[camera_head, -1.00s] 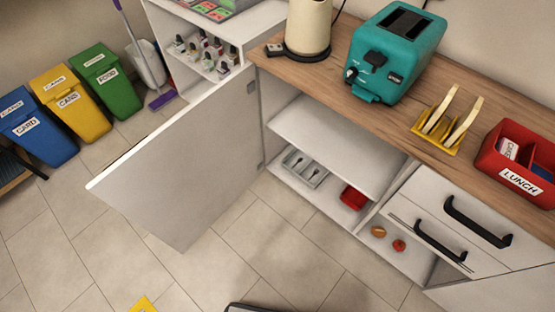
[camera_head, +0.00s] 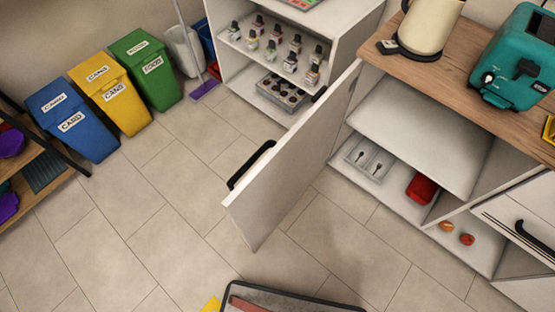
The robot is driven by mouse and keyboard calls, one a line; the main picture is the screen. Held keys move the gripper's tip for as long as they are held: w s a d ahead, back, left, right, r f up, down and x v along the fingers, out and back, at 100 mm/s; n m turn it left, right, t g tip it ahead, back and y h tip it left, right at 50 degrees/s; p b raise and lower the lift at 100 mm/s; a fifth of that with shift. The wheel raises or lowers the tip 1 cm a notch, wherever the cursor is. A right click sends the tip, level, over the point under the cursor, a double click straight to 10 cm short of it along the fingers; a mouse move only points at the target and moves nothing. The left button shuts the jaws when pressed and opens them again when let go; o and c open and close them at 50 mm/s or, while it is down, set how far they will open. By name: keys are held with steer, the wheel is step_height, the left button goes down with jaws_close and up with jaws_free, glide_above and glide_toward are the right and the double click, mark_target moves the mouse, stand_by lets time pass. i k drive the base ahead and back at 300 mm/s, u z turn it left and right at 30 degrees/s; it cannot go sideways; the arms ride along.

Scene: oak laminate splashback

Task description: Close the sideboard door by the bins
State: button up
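The sideboard door (camera_head: 297,165) stands wide open, hinged on the left side of the sideboard's open compartment and sticking out into the room. Its black bar handle (camera_head: 250,165) is on the door's outer face, near the free edge, facing the bins. The sideboard (camera_head: 420,68) has a wooden top. Its open compartment shows a shelf (camera_head: 415,135), a grey cutlery tray (camera_head: 369,160) and a red container (camera_head: 422,187). The blue bin (camera_head: 72,118), yellow bin (camera_head: 111,92) and green bin (camera_head: 147,69) stand at the left against the wall. My gripper is not in view.
A white shelf unit (camera_head: 225,62) with small bottles stands behind the door. A black-rimmed tray (camera_head: 285,296) shows at the bottom edge. A kettle (camera_head: 428,27) and teal toaster (camera_head: 512,62) stand on the top. The tiled floor between bins and door is clear.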

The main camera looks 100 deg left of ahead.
mark_target(261, 201)
steer(key=k, duration=1.6)
steer(key=u, duration=2.05)
